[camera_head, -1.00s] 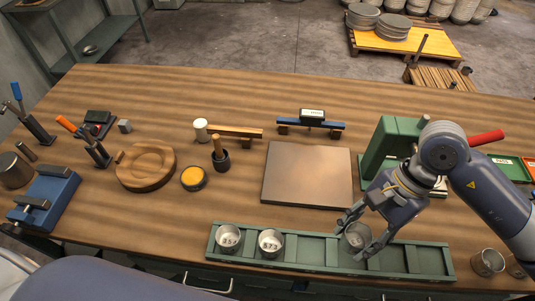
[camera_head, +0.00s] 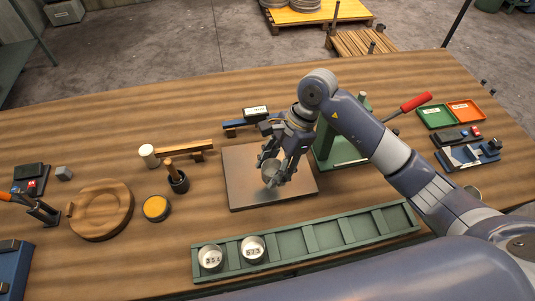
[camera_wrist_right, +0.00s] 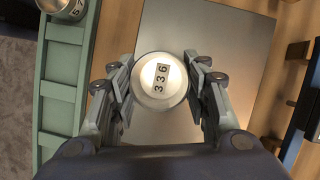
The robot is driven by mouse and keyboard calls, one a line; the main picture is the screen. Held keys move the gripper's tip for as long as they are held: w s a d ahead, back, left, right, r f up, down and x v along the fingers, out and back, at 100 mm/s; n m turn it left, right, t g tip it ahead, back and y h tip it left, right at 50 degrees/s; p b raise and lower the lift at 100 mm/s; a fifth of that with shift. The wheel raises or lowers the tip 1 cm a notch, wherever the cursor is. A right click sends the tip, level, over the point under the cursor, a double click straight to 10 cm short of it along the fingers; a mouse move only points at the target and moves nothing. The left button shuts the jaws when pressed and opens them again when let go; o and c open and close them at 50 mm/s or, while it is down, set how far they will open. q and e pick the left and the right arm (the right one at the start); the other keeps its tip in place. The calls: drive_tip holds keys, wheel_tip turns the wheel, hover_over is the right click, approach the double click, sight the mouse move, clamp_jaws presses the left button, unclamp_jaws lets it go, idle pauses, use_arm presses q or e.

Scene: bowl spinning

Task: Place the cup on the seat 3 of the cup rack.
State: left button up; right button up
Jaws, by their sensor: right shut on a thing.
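My right gripper (camera_head: 276,172) is shut on a round metal cup (camera_head: 270,167), with one finger on each side. In the right wrist view the cup (camera_wrist_right: 161,80) shows the digits 336 on a light face. It is over the flat metal plate (camera_head: 240,190); I cannot tell whether it touches the plate. The green cup rack (camera_head: 325,235) lies along the table's front edge. Its two leftmost seats hold cups marked 354 (camera_head: 210,257) and 573 (camera_head: 253,248). The seats to the right of these look empty. My left gripper is not in view.
A green press-like stand (camera_head: 341,140) with a red handle (camera_head: 415,102) stands just right of the plate. A blue bar (camera_head: 238,125) lies behind the plate. A wooden dish (camera_head: 100,211) and a yellow-topped tin (camera_head: 155,208) stand to the left.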

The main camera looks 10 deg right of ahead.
sight(268, 160)
drive_tip(key=w, duration=0.2)
drive_tip(key=w+p, duration=0.1)
drive_tip(key=w, duration=0.2)
drive_tip(key=shift+w+a+f, duration=0.1)
drive_tip(key=shift+w+f, duration=0.05)
drive_tip(key=shift+f, duration=0.05)
wheel_tip(268, 160, down, 3)
drive_tip(key=shift+r+p, duration=0.15)
drive_tip(key=shift+p, duration=1.1)
drive_tip(key=shift+f, duration=0.45)
drive_tip(key=shift+f, duration=0.15)
drive_tip(key=o, duration=1)
